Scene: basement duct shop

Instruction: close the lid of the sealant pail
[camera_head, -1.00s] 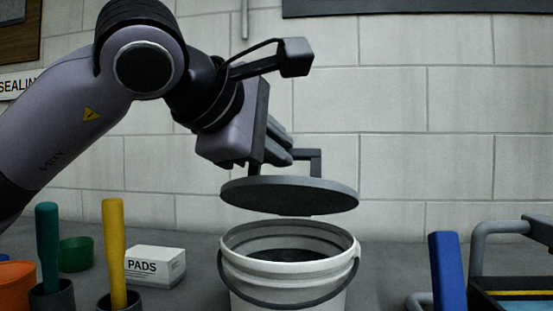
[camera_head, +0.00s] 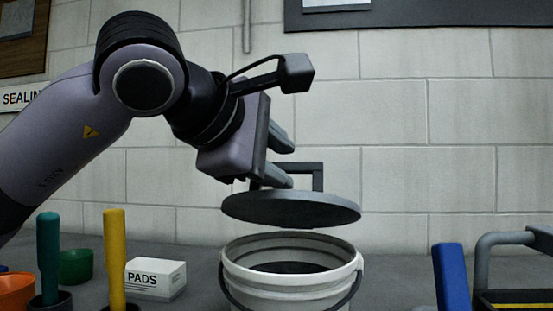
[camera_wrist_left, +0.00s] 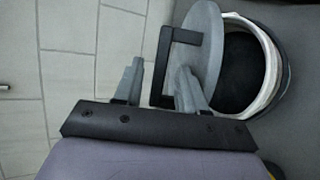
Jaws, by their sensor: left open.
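The white sealant pail (camera_head: 290,292) stands on the counter at lower middle, its mouth uncovered and dark inside. Its round grey lid (camera_head: 290,209) hangs just above the rim, nearly level and apart from it; what holds it there is not visible. The lid has a dark bracket handle (camera_head: 318,177) on top. My left gripper (camera_head: 280,157) is at the handle, its fingers spread. In the left wrist view, the handle bar (camera_wrist_left: 163,65) shows between the two fingertips, and the lid (camera_wrist_left: 205,50) partly covers the pail (camera_wrist_left: 268,60). My right gripper is not in view.
A white PADS box (camera_head: 155,279), a yellow-handled tool (camera_head: 115,255), a teal-handled tool (camera_head: 48,258), and orange (camera_head: 14,292) and green (camera_head: 76,266) containers stand at left. A blue-handled item (camera_head: 451,277) and grey-tube rack (camera_head: 483,255) stand at right. A block wall is behind.

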